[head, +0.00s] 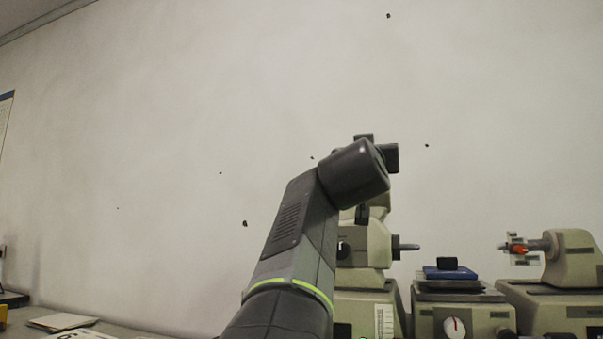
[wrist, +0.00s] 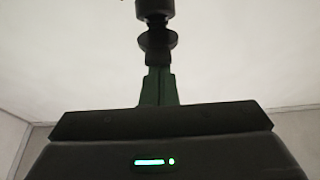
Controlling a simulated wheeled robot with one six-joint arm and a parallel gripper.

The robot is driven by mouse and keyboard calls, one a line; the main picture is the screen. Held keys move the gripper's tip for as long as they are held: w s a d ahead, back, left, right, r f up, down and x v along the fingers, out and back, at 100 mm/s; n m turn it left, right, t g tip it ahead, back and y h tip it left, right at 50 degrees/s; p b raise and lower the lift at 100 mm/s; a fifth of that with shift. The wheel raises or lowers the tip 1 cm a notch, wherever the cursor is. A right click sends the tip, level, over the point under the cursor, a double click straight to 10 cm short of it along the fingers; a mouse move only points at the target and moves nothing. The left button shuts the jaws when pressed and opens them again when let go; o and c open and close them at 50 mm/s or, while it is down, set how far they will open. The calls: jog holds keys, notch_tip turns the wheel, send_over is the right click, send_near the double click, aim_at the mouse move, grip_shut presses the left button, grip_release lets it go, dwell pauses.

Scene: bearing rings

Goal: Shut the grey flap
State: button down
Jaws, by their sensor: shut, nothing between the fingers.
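I cannot make out a grey flap in either view. In the wrist view, my gripper (wrist: 158,73) points up the picture with its narrow fingers together and nothing seen between them. A dark knob-like part (wrist: 155,10) shows just beyond the fingertips; I cannot tell what it belongs to or whether the fingers touch it. In the head view my arm rises from the bottom middle, and its wrist end covers part of a beige machine. The fingers cannot be made out there.
The beige machine (head: 362,250) stands right of my arm. Beside it is a lower unit (head: 462,318) with a dial and a blue block (head: 450,273) on top. Another beige machine (head: 573,258) is at far right. Flat items (head: 62,321) lie at lower left.

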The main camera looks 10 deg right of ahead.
notch_tip(320, 180, down, 6)
jog(key=w+b, duration=0.2)
jog(key=b, duration=0.2)
jog(key=shift+d+b, duration=0.4)
jog(key=shift+d, duration=0.05)
jog(key=shift+f, duration=0.1)
dwell(0.3)
notch_tip(320, 180, up, 4)
jog(key=s+a+p, duration=0.1)
jog(key=s+p, duration=0.2)
jog(key=s+a+f+b, duration=0.2)
jog(key=s+f+b, duration=0.2)
jog(key=f+b, duration=0.5)
jog(key=shift+s+a+b, duration=0.15)
jog(key=shift+a+b, duration=0.05)
jog(key=shift+b, duration=0.35)
jog(key=shift+r, duration=0.1)
